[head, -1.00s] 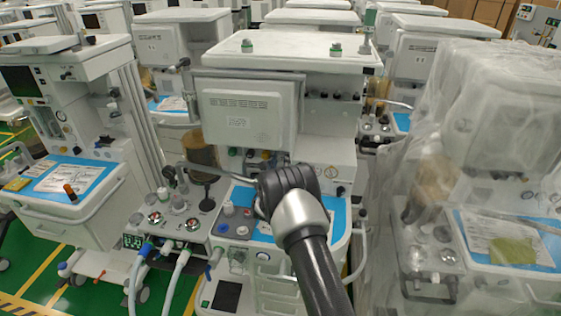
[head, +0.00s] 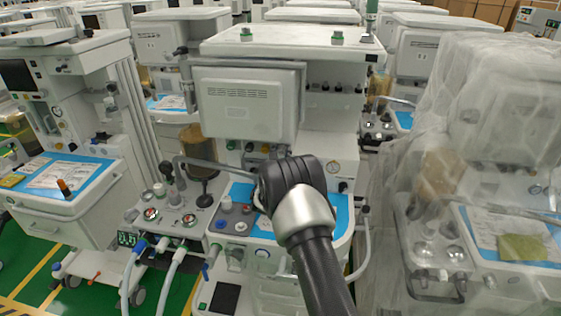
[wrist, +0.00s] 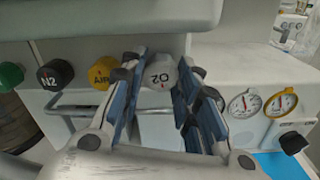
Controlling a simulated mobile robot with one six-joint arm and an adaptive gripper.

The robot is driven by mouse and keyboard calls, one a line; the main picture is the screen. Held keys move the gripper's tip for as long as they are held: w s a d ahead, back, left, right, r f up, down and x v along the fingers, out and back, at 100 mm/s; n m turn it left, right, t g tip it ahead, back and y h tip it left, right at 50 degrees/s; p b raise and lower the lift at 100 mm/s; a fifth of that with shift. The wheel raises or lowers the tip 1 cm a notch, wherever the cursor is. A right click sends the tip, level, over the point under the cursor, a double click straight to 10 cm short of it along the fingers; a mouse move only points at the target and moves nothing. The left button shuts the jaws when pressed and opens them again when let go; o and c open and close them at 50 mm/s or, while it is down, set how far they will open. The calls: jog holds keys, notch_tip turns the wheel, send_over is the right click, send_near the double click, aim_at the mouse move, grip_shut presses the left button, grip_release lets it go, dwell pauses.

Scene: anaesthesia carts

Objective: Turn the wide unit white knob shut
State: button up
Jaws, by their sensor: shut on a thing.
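The white O2 knob (wrist: 160,72) is on the front panel of the wide unit (head: 245,100), at the right end of a row of knobs. In the wrist view my gripper (wrist: 163,68) has one blue-padded finger on each side of this knob and is shut on it. The red mark and O2 label face the camera. In the head view my dark arm reaches the unit's front, and its bulk hides the gripper and most of the contact area.
In the wrist view a yellow AIR knob (wrist: 102,72), a black N2 knob (wrist: 54,74) and a green knob (wrist: 10,75) sit left of the white one. Gauges (wrist: 244,103) are to the right. A metal rail runs below. A plastic-wrapped cart (head: 470,120) stands at the right.

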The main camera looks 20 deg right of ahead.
jog(key=shift+m+b, duration=1.2)
jog(key=shift+m, duration=0.1)
jog(key=o, duration=0.8)
jog(key=v, duration=1.2)
